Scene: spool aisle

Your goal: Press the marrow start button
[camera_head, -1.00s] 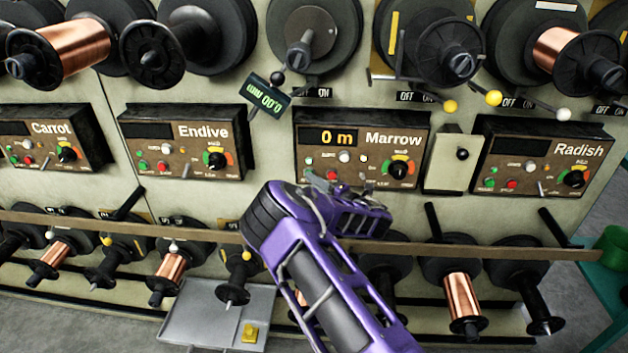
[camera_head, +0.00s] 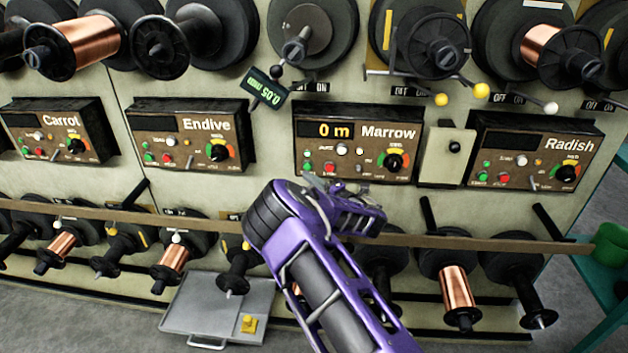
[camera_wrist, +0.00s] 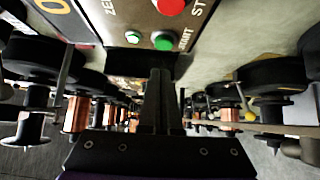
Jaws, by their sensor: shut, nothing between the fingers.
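The Marrow panel (camera_head: 357,143) is a brown control box with a display reading 0 m. Its green start button (camera_head: 307,167) is at the lower left, beside the red stop button (camera_head: 330,168). My purple gripper (camera_head: 310,179) is just below the start button in the head view. Its fingers (camera_wrist: 160,73) are shut and empty; a small gap to the button shows.
A horizontal rail (camera_head: 480,243) and lower spools run beneath the panels. A pale box with a black knob (camera_head: 454,147) stands right of Marrow. The Endive panel (camera_head: 190,135) is to the left and Radish (camera_head: 535,150) to the right. Large spools hang above.

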